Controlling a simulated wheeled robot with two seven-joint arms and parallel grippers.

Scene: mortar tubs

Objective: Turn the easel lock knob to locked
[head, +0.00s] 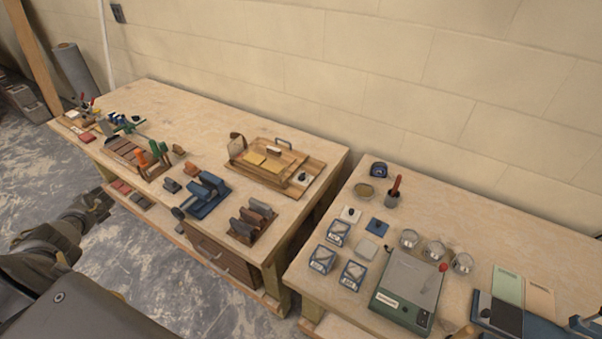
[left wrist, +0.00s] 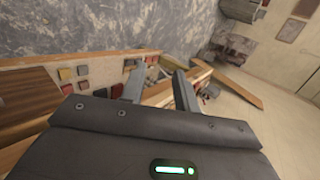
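A wooden easel-like box (head: 270,160) lies on the left bench near its right end, with yellow sheets on it. A small white plate with a dark knob (head: 301,177) sits at its right front corner; I take this as the lock knob, but its setting is too small to read. My left gripper (head: 101,204) is off the bench's front edge, left of and well away from the knob. In the left wrist view my left gripper (left wrist: 158,82) has its fingers apart with nothing between them. My right gripper is not in view.
Blue and brown holders (head: 206,193) stand in front of the easel box. Two similar knob plates, one white (head: 350,214) and one blue (head: 377,227), lie on the right bench (head: 335,205). A gap separates the benches. Below my left gripper is a low shelf (head: 165,219).

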